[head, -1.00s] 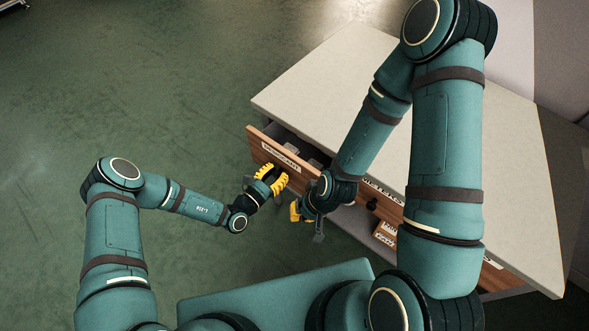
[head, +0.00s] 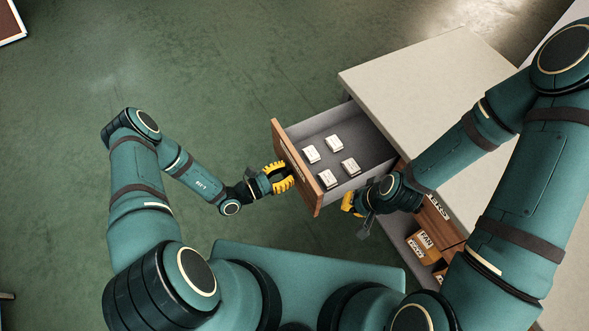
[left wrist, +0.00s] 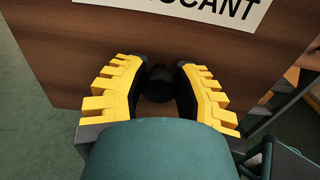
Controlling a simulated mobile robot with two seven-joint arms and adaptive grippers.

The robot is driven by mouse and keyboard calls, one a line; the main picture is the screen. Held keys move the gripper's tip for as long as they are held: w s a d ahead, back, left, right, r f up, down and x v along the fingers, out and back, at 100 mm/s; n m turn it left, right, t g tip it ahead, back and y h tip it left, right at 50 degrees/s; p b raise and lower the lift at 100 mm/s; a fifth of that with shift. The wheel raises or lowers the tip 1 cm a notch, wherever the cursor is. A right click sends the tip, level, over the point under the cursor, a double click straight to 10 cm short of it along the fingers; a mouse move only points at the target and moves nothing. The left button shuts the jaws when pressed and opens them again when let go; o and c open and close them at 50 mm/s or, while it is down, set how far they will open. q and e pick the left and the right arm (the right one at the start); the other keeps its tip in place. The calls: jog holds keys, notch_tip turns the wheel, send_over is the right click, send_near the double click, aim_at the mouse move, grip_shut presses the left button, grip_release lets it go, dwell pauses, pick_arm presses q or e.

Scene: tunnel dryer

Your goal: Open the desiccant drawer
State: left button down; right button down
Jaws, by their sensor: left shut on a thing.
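The desiccant drawer (head: 310,182) is pulled well out of the cabinet, with a wooden front and a grey inside. Several small white packs lie in it. In the left wrist view its front (left wrist: 60,50) carries a label (left wrist: 215,10) reading "...CCANT". My left gripper (head: 290,178) is at that front; in the left wrist view its yellow fingers are on both sides of a dark round knob (left wrist: 158,82), shut on it. My right gripper (head: 350,204) is beside the drawer's near right corner, apart from the left one; its finger opening is not clear.
The cabinet (head: 410,75) has a light flat top. Another wooden drawer front (head: 436,222) is to the right, above an open space with small labelled boxes (head: 424,243). Green floor (head: 120,60) to the left is clear. My right arm crosses over the cabinet.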

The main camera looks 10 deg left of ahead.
pick_arm(q)
jog(key=shift+s+a, duration=0.1)
dwell(0.3)
jog(key=c, duration=0.7)
grip_release()
jog(key=shift+o, duration=0.2)
jog(key=v, duration=1.2)
